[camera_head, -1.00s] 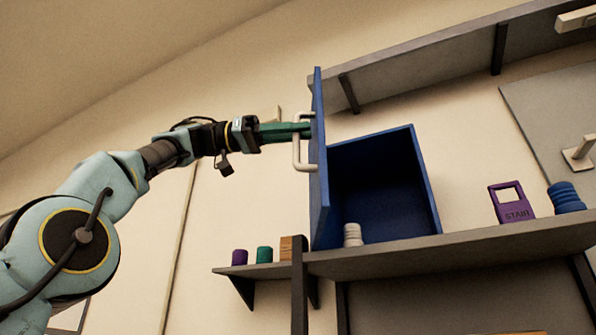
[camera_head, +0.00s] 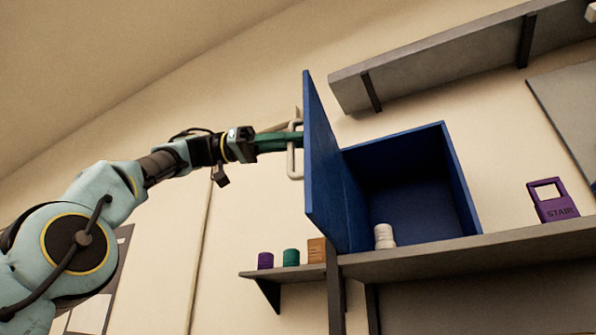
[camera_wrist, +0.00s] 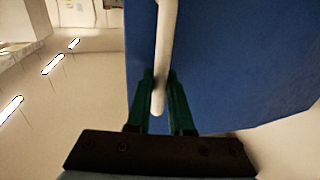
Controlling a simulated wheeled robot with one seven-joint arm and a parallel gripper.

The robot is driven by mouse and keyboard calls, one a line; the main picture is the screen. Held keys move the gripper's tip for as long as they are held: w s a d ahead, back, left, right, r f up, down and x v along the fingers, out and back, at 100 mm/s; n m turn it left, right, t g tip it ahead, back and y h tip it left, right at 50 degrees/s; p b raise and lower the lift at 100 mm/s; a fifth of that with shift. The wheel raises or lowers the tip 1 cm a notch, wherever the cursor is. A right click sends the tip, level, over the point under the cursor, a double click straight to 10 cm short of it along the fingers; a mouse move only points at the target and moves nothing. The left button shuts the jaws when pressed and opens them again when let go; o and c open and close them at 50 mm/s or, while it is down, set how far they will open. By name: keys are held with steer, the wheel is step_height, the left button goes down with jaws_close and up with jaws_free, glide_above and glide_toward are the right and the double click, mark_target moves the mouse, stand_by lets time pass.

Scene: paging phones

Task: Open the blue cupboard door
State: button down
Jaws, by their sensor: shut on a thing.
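The blue cupboard (camera_head: 405,190) stands on a grey shelf with its front open to view. Its blue door (camera_head: 330,170) is swung wide out on the left side. A pale bar handle (camera_head: 291,168) is on the door's outer face. My gripper (camera_head: 292,142) is shut on this handle, with green fingers on either side of the bar. In the wrist view, the gripper (camera_wrist: 160,92) holds the handle (camera_wrist: 166,45) against the blue door (camera_wrist: 230,70). A white ribbed object (camera_head: 384,237) sits inside at the cupboard's front left.
A lower small shelf (camera_head: 285,274) carries a purple, a green and an orange-brown piece. A grey upper shelf (camera_head: 430,65) runs above the cupboard.

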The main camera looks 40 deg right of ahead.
steer(key=shift+w+a, duration=0.15)
steer(key=shift+w, duration=0.25)
steer(key=shift+r, duration=0.1)
steer(key=c, duration=0.8)
jaws_free()
steer(key=p+v, duration=0.2)
steer(key=v, duration=0.8)
steer(key=shift+w+a, duration=0.25)
steer(key=shift+w, duration=0.05)
